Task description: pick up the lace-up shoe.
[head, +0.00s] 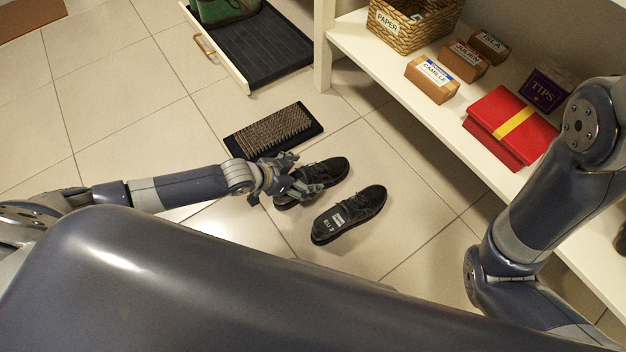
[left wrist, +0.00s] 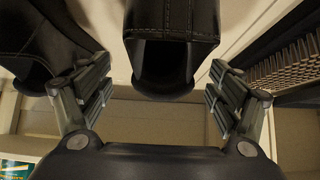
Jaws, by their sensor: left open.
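Two black lace-up shoes lie side by side on the tiled floor. The left one (head: 325,174) is partly hidden by my left gripper (head: 297,180); the right one (head: 349,214) is clear of it and bears a pale label at its heel. In the left wrist view, one shoe (left wrist: 171,22) is in the middle, its end between the open fingers of my left gripper (left wrist: 158,95), with gaps on both sides. The other shoe (left wrist: 40,35) is at the upper left. My right gripper is out of view.
A bristled boot brush (head: 272,131) lies just beyond the left shoe; it also shows in the left wrist view (left wrist: 288,68). A white shelf (head: 425,118) at right holds a red box (head: 497,133), labelled blocks and a basket (head: 415,32). A drawer with a black tray (head: 258,50) stands at the back.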

